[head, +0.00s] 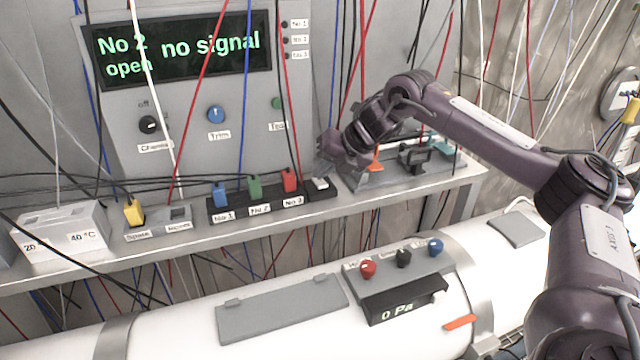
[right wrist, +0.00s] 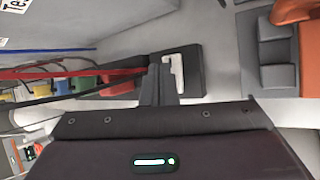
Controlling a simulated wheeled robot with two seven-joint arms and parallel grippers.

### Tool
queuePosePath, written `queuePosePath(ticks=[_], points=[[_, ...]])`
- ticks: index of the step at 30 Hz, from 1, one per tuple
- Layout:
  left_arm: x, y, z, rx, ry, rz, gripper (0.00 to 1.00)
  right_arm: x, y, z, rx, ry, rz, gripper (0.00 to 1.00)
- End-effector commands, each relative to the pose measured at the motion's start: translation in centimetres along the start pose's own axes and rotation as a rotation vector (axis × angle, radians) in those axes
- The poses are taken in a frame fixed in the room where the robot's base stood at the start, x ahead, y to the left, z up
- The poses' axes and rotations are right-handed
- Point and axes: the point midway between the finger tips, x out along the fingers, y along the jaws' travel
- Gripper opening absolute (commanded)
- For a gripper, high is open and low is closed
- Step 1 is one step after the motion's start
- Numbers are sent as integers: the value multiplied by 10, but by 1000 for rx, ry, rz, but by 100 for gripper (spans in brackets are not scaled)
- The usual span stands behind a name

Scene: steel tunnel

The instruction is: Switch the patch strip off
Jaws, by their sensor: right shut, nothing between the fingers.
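The black patch strip (head: 262,203) lies on the grey shelf, with a blue, a green and a red plug in sockets labelled No 1, No 2 and No 3. Its white rocker switch (head: 320,184) is at the right end; whether it is on or off I cannot tell. My right gripper (head: 325,160) is just above and behind that end. In the right wrist view the shut, empty fingers (right wrist: 158,82) appear beside the white switch (right wrist: 177,72); contact is unclear. My left gripper is not in view.
The panel display (head: 180,48) reads "No 2 open" and "no signal". Many thin cables hang across the scene. A grey tray (head: 400,176) with an orange part stands right of the strip. A yellow-plug socket box (head: 158,224) stands left. A white pipe runs below.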

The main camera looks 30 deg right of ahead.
Motion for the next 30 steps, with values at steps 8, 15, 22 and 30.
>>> queuePosePath(ticks=[8, 15, 22, 30], points=[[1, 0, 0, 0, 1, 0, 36, 2, -2, -1, 0, 0, 0, 0], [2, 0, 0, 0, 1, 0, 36, 3, -2, -2, 0, 0, 0, 0], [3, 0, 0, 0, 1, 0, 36, 5, -4, -4, 0, 1, -1, 0], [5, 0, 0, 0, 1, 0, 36, 8, -6, -7, 0, 7, -4, 0]])
